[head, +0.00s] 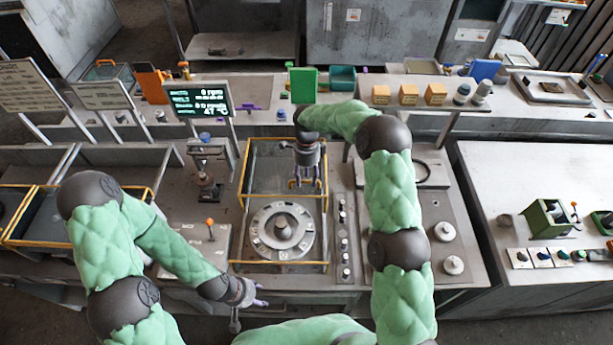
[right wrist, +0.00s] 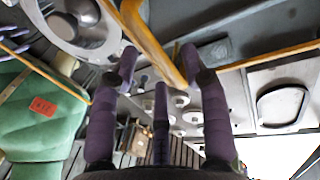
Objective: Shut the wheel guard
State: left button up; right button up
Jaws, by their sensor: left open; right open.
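The wheel guard (head: 242,172) has yellow edges and clear-looking panels. Its framed panel stands behind the round grey wheel (head: 283,231), whose top is uncovered in the head view. My right gripper (head: 307,184) is open at the right side of the guard, behind the wheel. In the right wrist view a yellow bar of the guard (right wrist: 154,42) runs between the spread fingers of the gripper (right wrist: 160,58); I cannot tell whether they touch it. The wheel also shows there (right wrist: 75,25). My left gripper (head: 258,300) is open and empty near the bench's front edge.
A small display screen (head: 201,99) stands at the back left. A strip of knobs (head: 344,240) lies right of the guard, beside my right arm. A lever plate (head: 207,240) lies to the left. A green box (head: 549,217) sits on the right bench.

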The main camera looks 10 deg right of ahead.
grip_shut()
